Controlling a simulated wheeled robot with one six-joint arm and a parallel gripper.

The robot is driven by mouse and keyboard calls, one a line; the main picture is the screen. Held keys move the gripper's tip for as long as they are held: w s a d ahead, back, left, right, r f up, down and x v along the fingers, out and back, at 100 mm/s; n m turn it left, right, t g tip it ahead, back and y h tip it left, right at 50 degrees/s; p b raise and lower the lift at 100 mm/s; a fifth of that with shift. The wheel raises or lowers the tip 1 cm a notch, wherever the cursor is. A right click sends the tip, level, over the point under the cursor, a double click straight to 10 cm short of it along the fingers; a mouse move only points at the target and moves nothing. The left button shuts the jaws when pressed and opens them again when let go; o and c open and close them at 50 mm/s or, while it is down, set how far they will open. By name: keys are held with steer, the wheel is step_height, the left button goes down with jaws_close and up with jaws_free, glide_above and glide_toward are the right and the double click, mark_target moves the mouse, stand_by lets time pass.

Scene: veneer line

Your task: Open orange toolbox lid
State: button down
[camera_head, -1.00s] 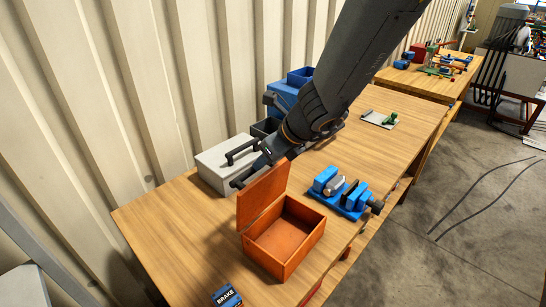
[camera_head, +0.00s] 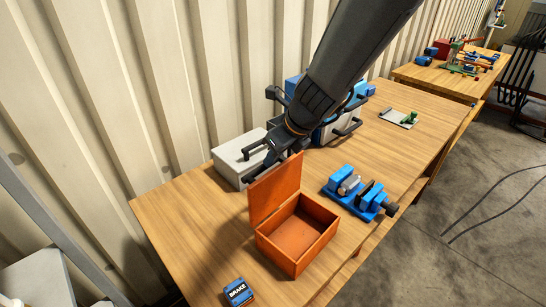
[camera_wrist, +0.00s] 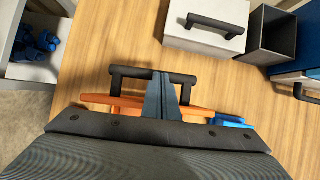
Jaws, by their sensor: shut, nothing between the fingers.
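The orange toolbox (camera_head: 300,246) stands on the wooden bench with its lid (camera_head: 275,190) raised, roughly upright, and its empty inside showing. My gripper (camera_head: 268,165) is just behind the lid, its tips partly hidden by it in the head view. In the wrist view my gripper's fingers (camera_wrist: 161,78) are together and empty, beside a black handle (camera_wrist: 126,72) that appears to be on the lid's outer face. An orange edge (camera_wrist: 95,99) of the lid shows below that handle. I cannot tell whether the fingers touch the handle or lid.
A light grey toolbox (camera_head: 228,160) stands close behind, by the corrugated wall. A blue vise (camera_head: 360,193) is right of the orange box. A small blue box marked BRAKE (camera_head: 238,292) lies near the front. Bench space (camera_head: 185,215) at left is clear.

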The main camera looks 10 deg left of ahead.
steer(key=w+a+r, duration=0.4)
steer(key=a+r, duration=0.2)
steer(key=a, duration=0.1)
steer(key=d+n, duration=0.2)
steer(key=d, duration=0.2)
steer(key=d+n+h, duration=0.1)
steer(key=d+n, duration=0.1)
steer(key=d, duration=0.2)
steer(key=d+f+n, duration=0.1)
steer(key=d, duration=0.3)
steer(key=shift+d+n, duration=0.25)
steer(key=shift+n, duration=0.15)
steer(key=s+d+f+n+h, duration=0.1)
steer(key=s+d+n, duration=0.4)
steer(key=d, duration=0.4)
steer(key=s+d+f+n+h, duration=0.2)
steer(key=s+d+n, duration=0.2)
steer(key=d+n, duration=0.45)
steer(key=s+d+f+n+h, duration=0.1)
steer(key=s+d+n, duration=0.35)
steer(key=d, duration=0.65)
step_height(320, 180, down, 13)
steer(key=w+g+b, duration=0.1)
steer(key=b, duration=1)
steer(key=shift+a+r+g, duration=0.15)
steer(key=shift+a+g, duration=0.15)
steer(key=shift+a, duration=0.05)
